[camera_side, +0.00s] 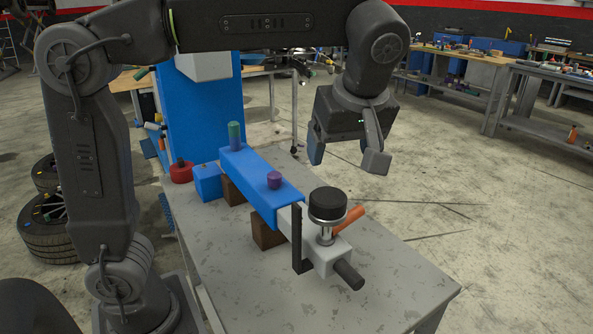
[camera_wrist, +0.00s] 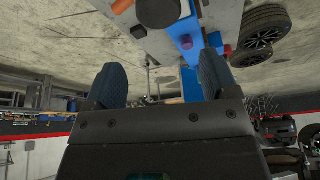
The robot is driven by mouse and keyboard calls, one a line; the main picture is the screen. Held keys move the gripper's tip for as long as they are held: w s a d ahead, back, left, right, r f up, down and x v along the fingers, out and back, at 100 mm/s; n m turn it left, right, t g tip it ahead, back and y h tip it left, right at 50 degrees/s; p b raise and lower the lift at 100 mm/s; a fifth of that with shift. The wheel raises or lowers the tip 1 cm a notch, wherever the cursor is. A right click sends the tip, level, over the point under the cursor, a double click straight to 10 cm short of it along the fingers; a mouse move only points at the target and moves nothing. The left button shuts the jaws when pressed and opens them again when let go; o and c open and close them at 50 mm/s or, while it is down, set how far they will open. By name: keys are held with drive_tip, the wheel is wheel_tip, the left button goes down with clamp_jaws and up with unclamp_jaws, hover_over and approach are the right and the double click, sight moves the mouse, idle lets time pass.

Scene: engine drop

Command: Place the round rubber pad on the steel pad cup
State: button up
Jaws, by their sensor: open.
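The round black rubber pad (camera_side: 327,203) sits flat on top of the steel pad cup (camera_side: 349,220), with only the cup's thin rim and stem showing below it. They stand at the front end of the blue and grey jack (camera_side: 262,187). In the wrist view the black pad (camera_wrist: 157,10) shows at the top edge, and the cup is hidden. My gripper (camera_side: 346,158) is open and empty, above and behind the pad, clear of it. Its two fingers also show spread apart in the wrist view (camera_wrist: 160,78).
A red round part (camera_side: 181,172) is at the table's back left. The grey table (camera_side: 400,285) is bare at front right.

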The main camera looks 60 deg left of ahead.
drive_tip(key=s+a+f+m+t+h, duration=0.2)
drive_tip(key=s+a+f+m, duration=0.1)
drive_tip(key=s+f+m, duration=0.2)
drive_tip(key=s+a+f+m+t+h, duration=0.2)
drive_tip(key=s+f+m, duration=0.3)
drive_tip(key=s+m, duration=0.3)
drive_tip(key=shift+s+a+m, duration=0.25)
drive_tip(key=shift+a+m, duration=0.65)
